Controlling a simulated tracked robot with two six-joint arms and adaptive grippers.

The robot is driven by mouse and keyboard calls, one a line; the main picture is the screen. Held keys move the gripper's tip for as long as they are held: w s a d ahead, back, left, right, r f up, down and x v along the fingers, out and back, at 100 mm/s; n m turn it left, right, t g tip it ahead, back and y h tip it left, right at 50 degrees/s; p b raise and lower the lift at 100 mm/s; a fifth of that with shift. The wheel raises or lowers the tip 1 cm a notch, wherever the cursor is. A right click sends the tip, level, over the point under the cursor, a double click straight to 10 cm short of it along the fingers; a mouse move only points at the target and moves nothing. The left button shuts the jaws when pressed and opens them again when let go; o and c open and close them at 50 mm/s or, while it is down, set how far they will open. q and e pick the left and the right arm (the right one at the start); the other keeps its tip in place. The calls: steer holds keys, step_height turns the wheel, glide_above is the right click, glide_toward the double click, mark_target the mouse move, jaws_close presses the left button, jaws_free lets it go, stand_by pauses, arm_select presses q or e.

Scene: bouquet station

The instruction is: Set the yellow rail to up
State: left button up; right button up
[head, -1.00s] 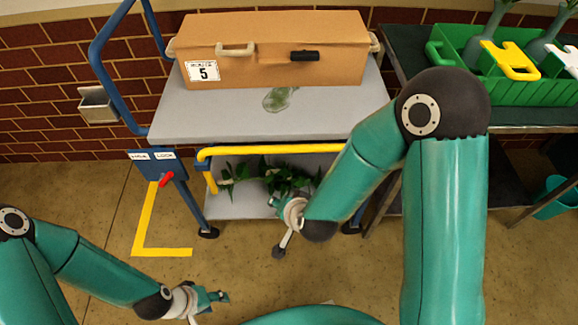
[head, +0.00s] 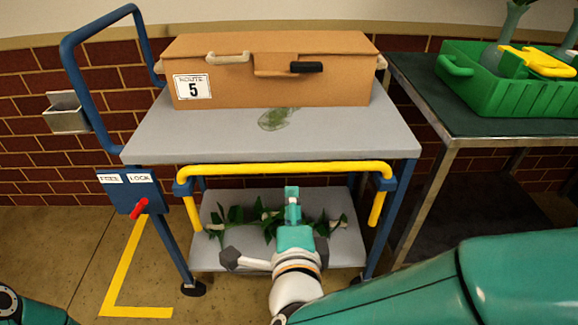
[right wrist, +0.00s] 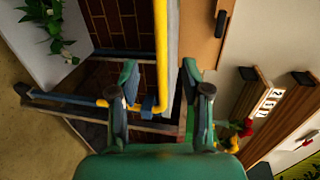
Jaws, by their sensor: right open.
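The yellow rail (head: 285,169) runs level across the front of the grey cart, just below the top shelf's front edge, with its ends bent at blue brackets. My right gripper (head: 292,192) is in front of the cart, its fingers just below the middle of the bar. In the right wrist view, the right gripper (right wrist: 160,82) is open and the rail (right wrist: 162,45) runs in the gap between the fingers, beyond the tips. I cannot tell whether they touch. My left gripper is out of view; only part of its arm shows at the lower left.
A cardboard box (head: 345,85) stands on the cart's top shelf (head: 165,135). Greenery (head: 240,220) lies on the lower shelf. A red lever (head: 139,206) sits on a blue free/lock plate at left. A dark table with a green crate (head: 525,95) stands at right.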

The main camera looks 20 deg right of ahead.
mark_target(289, 172)
arm_select(q)
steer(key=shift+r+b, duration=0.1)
steer(key=shift+b, duration=0.2)
arm_select(e)
steer(key=x, duration=1.4)
steer(key=shift+w+f, duration=0.15)
steer(key=shift+w, duration=0.1)
jaws_close()
